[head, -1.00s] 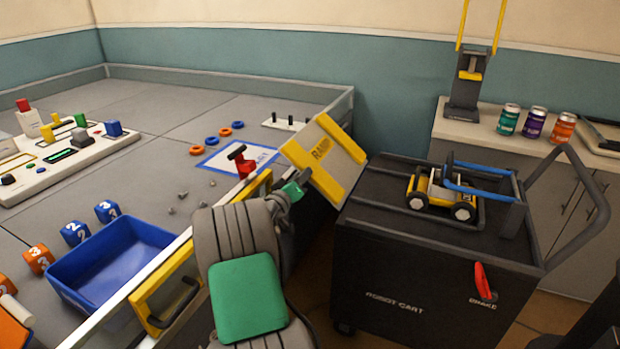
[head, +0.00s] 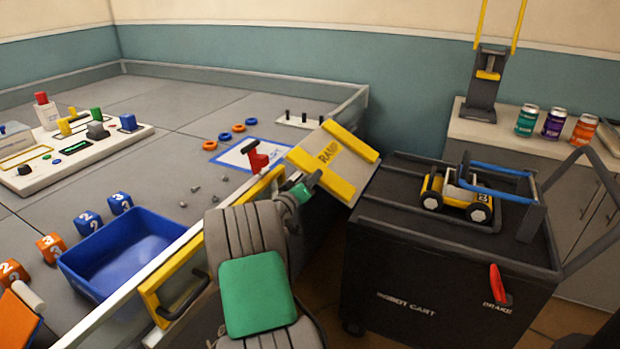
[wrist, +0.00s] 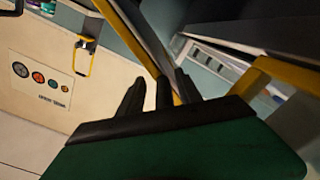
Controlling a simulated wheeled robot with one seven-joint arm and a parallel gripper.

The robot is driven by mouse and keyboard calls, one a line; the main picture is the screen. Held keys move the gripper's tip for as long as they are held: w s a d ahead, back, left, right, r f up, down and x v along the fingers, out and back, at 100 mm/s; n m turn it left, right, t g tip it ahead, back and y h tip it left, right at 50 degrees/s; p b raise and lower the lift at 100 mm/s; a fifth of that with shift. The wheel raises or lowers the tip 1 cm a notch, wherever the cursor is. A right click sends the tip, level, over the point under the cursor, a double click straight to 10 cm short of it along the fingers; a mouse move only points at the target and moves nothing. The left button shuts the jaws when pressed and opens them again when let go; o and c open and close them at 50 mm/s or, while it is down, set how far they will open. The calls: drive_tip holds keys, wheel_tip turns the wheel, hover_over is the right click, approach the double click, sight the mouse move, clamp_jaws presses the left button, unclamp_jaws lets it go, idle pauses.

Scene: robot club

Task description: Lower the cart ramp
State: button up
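My gripper (head: 315,180) is at the ramp's near yellow strip. In the wrist view, my dark fingers (wrist: 160,93) reach up to a board edge with a yellow strip (wrist: 138,40). A dark piece shows between the fingers; whether they clamp it is unclear. The cart's red brake lever (head: 499,285) points down.
A small yellow-and-white wheeled robot (head: 458,193) sits on the cart top under a blue bar (head: 497,170). A blue bin (head: 130,250) stands on the table. Cans stand on the counter behind.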

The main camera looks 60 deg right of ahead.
drive_tip(key=shift+r, duration=0.3)
drive_tip(key=a+b, duration=0.1)
drive_tip(key=a, duration=0.6)
drive_tip(key=shift+s+a, duration=0.35)
drive_tip(key=shift+a, duration=0.05)
drive_tip(key=shift+f, duration=0.15)
drive_tip(key=a+b, duration=0.2)
drive_tip(key=a, duration=0.7)
drive_tip(key=shift+s, duration=0.3)
